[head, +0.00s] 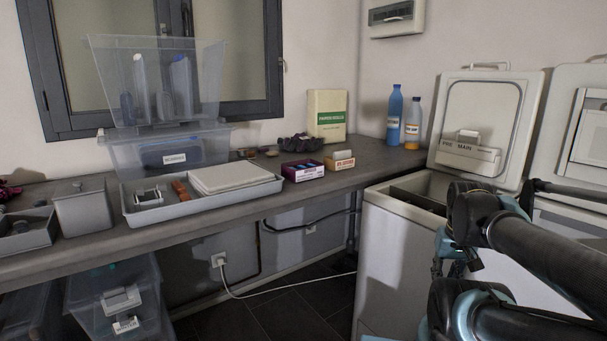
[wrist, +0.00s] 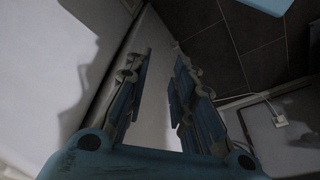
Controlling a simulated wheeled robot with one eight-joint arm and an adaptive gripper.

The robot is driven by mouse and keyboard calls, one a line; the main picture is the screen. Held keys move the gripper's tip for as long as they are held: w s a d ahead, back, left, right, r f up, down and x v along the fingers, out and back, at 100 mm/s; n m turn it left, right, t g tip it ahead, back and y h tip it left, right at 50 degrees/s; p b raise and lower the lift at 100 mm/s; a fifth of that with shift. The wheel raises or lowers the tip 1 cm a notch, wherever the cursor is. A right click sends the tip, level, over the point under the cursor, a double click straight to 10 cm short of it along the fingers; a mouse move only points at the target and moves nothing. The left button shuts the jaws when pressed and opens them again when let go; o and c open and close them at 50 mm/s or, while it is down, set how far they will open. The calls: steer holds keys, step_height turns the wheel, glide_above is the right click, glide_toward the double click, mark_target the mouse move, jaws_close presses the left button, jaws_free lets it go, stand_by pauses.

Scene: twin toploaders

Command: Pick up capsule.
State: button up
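I cannot make out a capsule for certain in either view. Several small items (head: 247,153) lie on the counter behind the purple box, too small to tell apart. My gripper (wrist: 162,62) is open in the wrist view, its two fingers apart with nothing between them. It points down past a white appliance side toward the dark floor tiles. In the head view my arm comes in from the right, and my gripper is partly hidden behind it, beside the open toploader (head: 385,250).
The grey counter (head: 340,180) holds a purple box (head: 303,171), an orange box (head: 340,161), a green-labelled carton (head: 327,116), blue bottle (head: 394,115), orange bottle (head: 412,122), grey tray (head: 205,205) and clear bins (head: 165,155). The toploader's lid (head: 485,125) stands up. A white cable (head: 290,290) hangs below.

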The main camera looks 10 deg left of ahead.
steer(key=w+a+r+n+y, duration=0.1)
steer(key=w+a+r+n, duration=0.1)
steer(key=w+a+r, duration=0.7)
steer(key=w+a+r+n, duration=0.3)
steer(key=w+a+r, duration=0.2)
steer(key=w+r, duration=0.45)
steer(key=w+a+r+n+y, duration=0.1)
steer(key=w+a+r, duration=0.1)
steer(key=a+r, duration=0.5)
steer(key=w+a+r+n+y, duration=0.1)
steer(key=w+a+r+n, duration=0.15)
steer(key=a, duration=0.75)
steer(key=w+a+r+n, duration=0.1)
steer(key=w+a+r, duration=0.2)
steer(key=a+r, duration=0.45)
steer(key=shift+t, duration=0.4)
steer(key=x, duration=1.2)
steer(key=s+a+x, duration=0.1)
steer(key=x, duration=0.5)
steer(key=shift+w+f, duration=0.1)
steer(key=shift+f, duration=0.15)
steer(key=shift+c, duration=0.3)
steer(key=c, duration=0.4)
